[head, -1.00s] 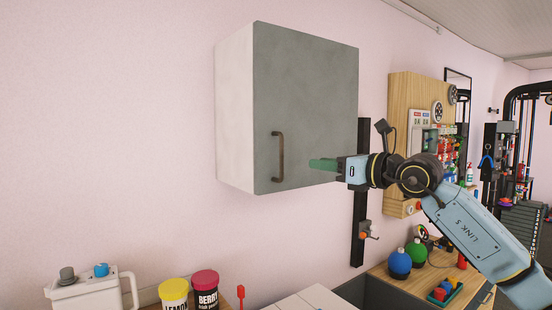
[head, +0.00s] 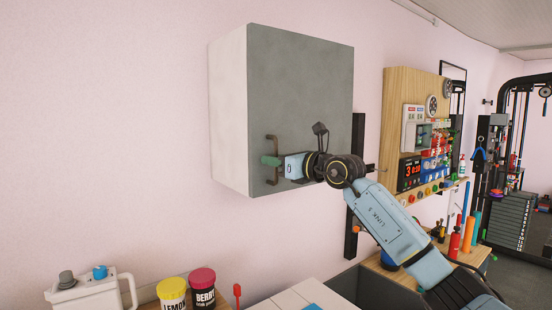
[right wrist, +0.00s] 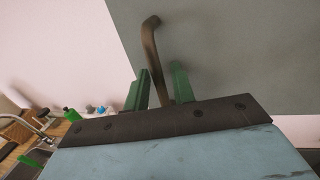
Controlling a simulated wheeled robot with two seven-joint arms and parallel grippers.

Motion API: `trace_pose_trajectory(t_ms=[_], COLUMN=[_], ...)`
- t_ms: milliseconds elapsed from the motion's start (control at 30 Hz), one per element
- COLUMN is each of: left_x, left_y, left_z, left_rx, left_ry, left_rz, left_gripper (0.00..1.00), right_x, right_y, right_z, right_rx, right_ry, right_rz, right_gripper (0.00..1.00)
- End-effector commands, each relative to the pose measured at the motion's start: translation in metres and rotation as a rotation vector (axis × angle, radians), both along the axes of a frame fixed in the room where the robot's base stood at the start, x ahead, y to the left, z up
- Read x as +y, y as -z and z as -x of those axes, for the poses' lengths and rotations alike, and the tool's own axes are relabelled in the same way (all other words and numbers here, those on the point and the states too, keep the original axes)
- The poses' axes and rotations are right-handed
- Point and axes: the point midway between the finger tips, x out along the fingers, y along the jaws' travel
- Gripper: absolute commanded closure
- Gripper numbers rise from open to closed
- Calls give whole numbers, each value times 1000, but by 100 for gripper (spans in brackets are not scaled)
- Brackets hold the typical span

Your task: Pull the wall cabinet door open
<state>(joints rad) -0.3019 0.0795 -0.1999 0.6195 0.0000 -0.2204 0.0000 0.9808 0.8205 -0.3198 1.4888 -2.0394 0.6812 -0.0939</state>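The wall cabinet (head: 228,110) is white-sided with a grey door (head: 300,85), which looks shut. A brown bar handle (head: 272,179) is upright near the door's lower left edge. My right gripper (head: 268,160) is at the handle, reaching in from the right. In the right wrist view, its two green fingers (right wrist: 160,90) stand apart, one on each side of the handle (right wrist: 152,48). A gap shows beside the left finger; whether the right finger touches the bar I cannot tell. My left gripper is out of view.
Below the cabinet are a yellow-lidded tub (head: 172,293), a red-lidded tub (head: 202,288) and a white appliance (head: 90,292). A wooden pegboard panel (head: 400,95) hangs to the right. The wall left of the cabinet is bare.

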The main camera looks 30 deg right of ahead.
Motion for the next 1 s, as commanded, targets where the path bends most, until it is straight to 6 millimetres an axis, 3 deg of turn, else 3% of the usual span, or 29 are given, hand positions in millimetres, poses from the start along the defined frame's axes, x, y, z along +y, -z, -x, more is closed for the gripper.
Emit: trace_pose_trajectory(t_ms=[233, 433, 767, 1000], left_x=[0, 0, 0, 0], left_y=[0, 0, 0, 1], left_z=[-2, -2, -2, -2], left_rx=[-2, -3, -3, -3], left_ry=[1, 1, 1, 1], left_rz=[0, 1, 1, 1], left_gripper=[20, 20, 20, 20], right_x=[0, 0, 1, 12], right_y=[1, 1, 1, 1], right_z=[-1, 0, 0, 5], right_rx=[1, 1, 1, 2], right_ry=[0, 0, -3, -65], right_rz=[0, 0, -1, -2], right_gripper=[76, 100, 100, 100])
